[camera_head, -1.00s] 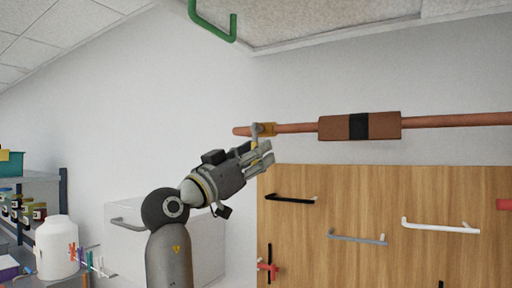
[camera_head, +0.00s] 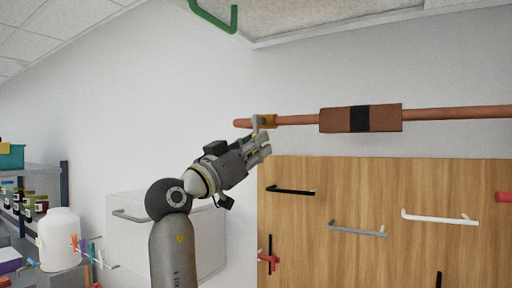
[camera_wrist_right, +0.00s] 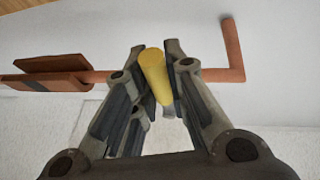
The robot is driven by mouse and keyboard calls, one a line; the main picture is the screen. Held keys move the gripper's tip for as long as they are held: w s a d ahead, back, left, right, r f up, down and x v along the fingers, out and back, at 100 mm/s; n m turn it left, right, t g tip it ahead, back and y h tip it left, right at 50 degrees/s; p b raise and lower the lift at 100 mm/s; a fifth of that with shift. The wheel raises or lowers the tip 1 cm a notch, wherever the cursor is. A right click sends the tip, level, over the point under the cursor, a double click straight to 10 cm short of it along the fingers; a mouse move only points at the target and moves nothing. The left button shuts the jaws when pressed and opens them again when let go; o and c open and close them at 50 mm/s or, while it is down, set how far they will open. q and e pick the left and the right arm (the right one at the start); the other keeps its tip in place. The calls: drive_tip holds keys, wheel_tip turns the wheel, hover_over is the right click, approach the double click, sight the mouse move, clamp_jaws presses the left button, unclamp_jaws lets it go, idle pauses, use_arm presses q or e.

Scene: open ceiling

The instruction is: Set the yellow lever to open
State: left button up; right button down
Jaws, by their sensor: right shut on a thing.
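The yellow lever (camera_wrist_right: 154,71) shows in the right wrist view between the two fingers of my right gripper (camera_wrist_right: 160,70). It sits on a copper-coloured pipe (camera_head: 450,114) that runs across the wall. In the head view the lever's brassy fitting (camera_head: 266,121) is near the pipe's left end, and my right gripper (camera_head: 264,145) is just below it, shut on the lever. The fingers partly hide the lever in the head view. My left gripper is not in view.
A brown block with a black band (camera_head: 335,120) is on the pipe. Below is a wooden board (camera_head: 340,200) with black, grey and white handles. A white cabinet (camera_head: 150,240) stands behind my arm. A green handle (camera_head: 212,16) hangs above.

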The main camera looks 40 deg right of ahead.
drive_tip(key=shift+s+d+r+n+t+y+b, duration=0.25)
drive_tip(key=shift+s+n+t, duration=0.25)
drive_tip(key=shift+n+t, duration=0.9)
drive_tip(key=shift+s+d+r+n+t+y, duration=0.15)
drive_tip(key=shift+s+n+t+y, duration=0.35)
drive_tip(key=shift+n, duration=1.65)
drive_tip(key=shift+s+d+r+n+t+y+b, duration=0.2)
drive_tip(key=shift+s+n+t, duration=0.25)
drive_tip(key=shift+n+t, duration=1)
drive_tip(key=shift+n+g, duration=0.35)
drive_tip(key=shift+n, duration=0.05)
drive_tip(key=c, duration=1.4)
unclamp_jaws()
drive_tip(key=shift+c, duration=0.2)
drive_tip(key=shift+a+f, duration=0.1)
drive_tip(key=shift+f, duration=0.05)
